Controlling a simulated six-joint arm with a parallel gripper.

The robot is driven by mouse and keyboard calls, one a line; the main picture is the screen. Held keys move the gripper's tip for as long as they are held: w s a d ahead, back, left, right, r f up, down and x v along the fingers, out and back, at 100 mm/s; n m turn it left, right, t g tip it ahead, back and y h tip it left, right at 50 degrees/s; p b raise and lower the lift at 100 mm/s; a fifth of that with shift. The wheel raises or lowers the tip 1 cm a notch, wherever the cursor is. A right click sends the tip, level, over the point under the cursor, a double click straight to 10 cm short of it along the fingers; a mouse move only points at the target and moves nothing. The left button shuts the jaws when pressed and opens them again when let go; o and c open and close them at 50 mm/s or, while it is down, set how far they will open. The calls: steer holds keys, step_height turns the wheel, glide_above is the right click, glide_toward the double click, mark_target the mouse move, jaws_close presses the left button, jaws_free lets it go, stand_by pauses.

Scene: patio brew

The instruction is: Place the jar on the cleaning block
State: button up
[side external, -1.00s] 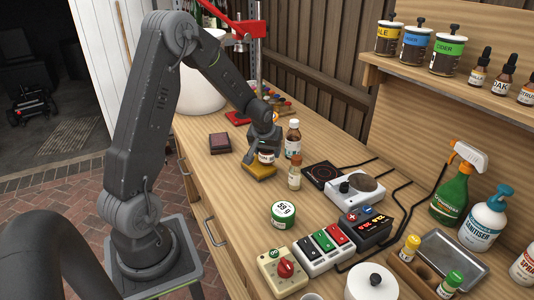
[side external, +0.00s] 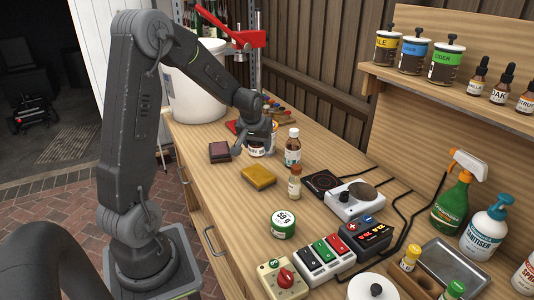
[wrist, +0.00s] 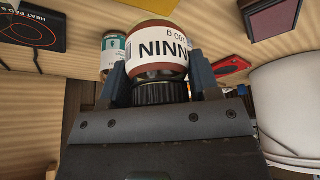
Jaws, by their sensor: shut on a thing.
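My gripper (side external: 257,133) is shut on the jar (side external: 256,151), beyond the mustard-yellow block. The wrist view shows the jar (wrist: 150,47) with a white label and brown contents, its dark lid end between my fingers (wrist: 165,82). In the side view the jar is low over the counter; I cannot tell whether it touches it. The mustard-yellow block (side external: 258,178) lies bare on the counter, nearer the camera than the jar. A dark maroon block (side external: 219,152) lies left of the jar. Which one is the cleaning block is not labelled.
A brown bottle with a white cap (side external: 292,147) stands close to the right of my gripper, with a small bottle (side external: 294,186) in front. A white bucket (side external: 197,92) and red press (side external: 245,40) stand behind. A hot plate (side external: 354,199) is to the right.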

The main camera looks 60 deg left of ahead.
mark_target(258, 158)
steer(key=s+a+r, duration=0.4)
steer(key=s+r, duration=0.2)
steer(key=s, duration=0.4)
steer(key=w+d+f, duration=0.1)
steer(key=w+f, duration=0.1)
steer(key=w, duration=0.1)
steer(key=w+d+f, duration=0.2)
steer(key=w+f, duration=0.1)
steer(key=w+d+f, duration=0.2)
steer(key=w, duration=0.1)
steer(key=shift+w+d+f, duration=0.25)
steer(key=shift+w, duration=0.05)
steer(key=shift+f, duration=2)
steer(key=shift+f, duration=0.2)
steer(key=o, duration=1.1)
steer(key=shift+c, duration=0.2)
steer(key=shift+r, duration=0.1)
